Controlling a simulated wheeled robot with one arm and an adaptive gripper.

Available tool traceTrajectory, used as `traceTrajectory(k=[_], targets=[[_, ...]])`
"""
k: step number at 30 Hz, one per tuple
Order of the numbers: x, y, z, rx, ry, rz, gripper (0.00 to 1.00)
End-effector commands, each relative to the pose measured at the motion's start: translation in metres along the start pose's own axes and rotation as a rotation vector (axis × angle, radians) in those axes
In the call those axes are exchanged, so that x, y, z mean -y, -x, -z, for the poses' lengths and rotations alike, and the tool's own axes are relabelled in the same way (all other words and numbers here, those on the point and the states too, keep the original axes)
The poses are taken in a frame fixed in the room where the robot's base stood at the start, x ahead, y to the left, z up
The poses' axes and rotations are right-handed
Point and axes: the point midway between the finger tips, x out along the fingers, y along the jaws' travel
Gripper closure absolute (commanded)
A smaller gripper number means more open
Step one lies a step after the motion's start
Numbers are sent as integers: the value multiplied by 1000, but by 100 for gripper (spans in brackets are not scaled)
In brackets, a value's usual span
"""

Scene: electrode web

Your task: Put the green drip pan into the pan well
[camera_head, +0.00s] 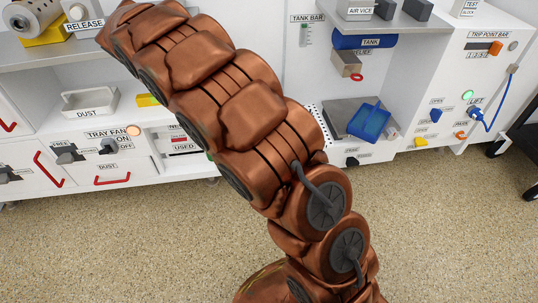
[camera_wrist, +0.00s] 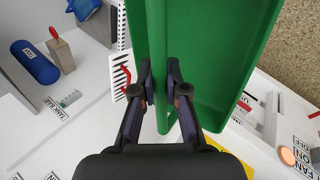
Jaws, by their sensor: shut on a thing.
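The green drip pan (camera_wrist: 205,50) fills the upper middle of the wrist view, close to the camera and seen tilted. My gripper (camera_wrist: 161,85) is shut on one upright wall of the pan, with one finger on each side of it. In the head view my copper-coloured arm hides the gripper and nearly all of the pan; a small green spot shows at the arm's lower left edge, but I cannot tell whether it is the pan. I cannot pick out the pan well for certain in either view.
A white dust tray (camera_head: 90,102) sits on the left shelf, above red-handled drawers. A blue tray (camera_head: 368,122) lies at the right bay, below the blue tank (camera_head: 365,41). A control panel (camera_head: 475,85) stands at the right. The speckled floor (camera_head: 130,250) in front is clear.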

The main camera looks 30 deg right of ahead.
Motion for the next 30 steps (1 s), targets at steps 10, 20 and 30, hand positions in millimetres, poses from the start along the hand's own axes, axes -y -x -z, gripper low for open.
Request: traceTrajectory(k=[10,20,30], targets=[[17,-23,0,-1,3,1,100],[9,-38,-5,-61,92,-1,100],[-6,-75,-15,-190,289,-1,100]])
